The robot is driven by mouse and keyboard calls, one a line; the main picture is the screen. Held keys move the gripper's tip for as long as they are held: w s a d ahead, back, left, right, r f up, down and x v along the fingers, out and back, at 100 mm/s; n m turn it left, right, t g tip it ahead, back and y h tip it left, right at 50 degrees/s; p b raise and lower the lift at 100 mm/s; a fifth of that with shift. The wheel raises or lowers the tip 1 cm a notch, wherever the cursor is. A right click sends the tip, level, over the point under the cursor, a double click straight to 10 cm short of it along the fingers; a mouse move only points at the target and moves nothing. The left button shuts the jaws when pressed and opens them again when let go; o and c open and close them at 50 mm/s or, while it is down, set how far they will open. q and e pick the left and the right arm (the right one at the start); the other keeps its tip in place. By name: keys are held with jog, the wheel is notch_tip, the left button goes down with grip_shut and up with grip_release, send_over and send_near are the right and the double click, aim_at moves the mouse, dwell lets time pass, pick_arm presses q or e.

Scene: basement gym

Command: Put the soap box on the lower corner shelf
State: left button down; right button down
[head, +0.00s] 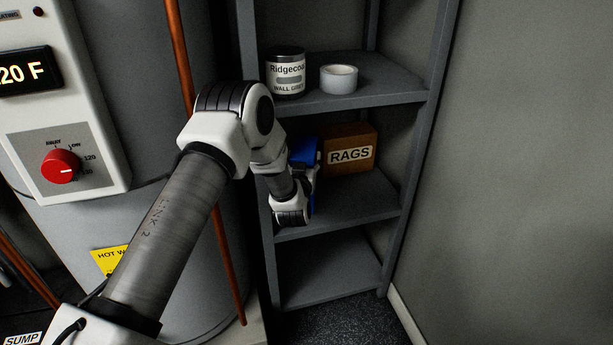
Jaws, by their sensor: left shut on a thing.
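The grey corner shelf unit (340,211) has an upper board, a middle board and an empty bottom board (325,275). My left arm reaches in from the left, and my left gripper (308,178) is at the middle level, mostly hidden behind its own wrist. It is shut on a blue thing, which I take to be the soap box (303,151); only part of it shows and no label is readable. The blue thing is just left of the rags box in the picture. I cannot tell whether it touches the board. My right gripper is not in view.
A brown box marked RAGS (350,150) stands on the middle board. A paint can (285,77) and a tape roll (338,79) stand on the upper board. A water heater (190,270) and copper pipe (228,255) are left. The middle board's front right is clear.

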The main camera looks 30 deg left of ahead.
pick_arm(q)
jog(key=shift+f+b, duration=0.3)
jog(key=shift+f, duration=1.4)
jog(key=shift+c, duration=0.2)
grip_release()
jog(key=shift+f, duration=0.15)
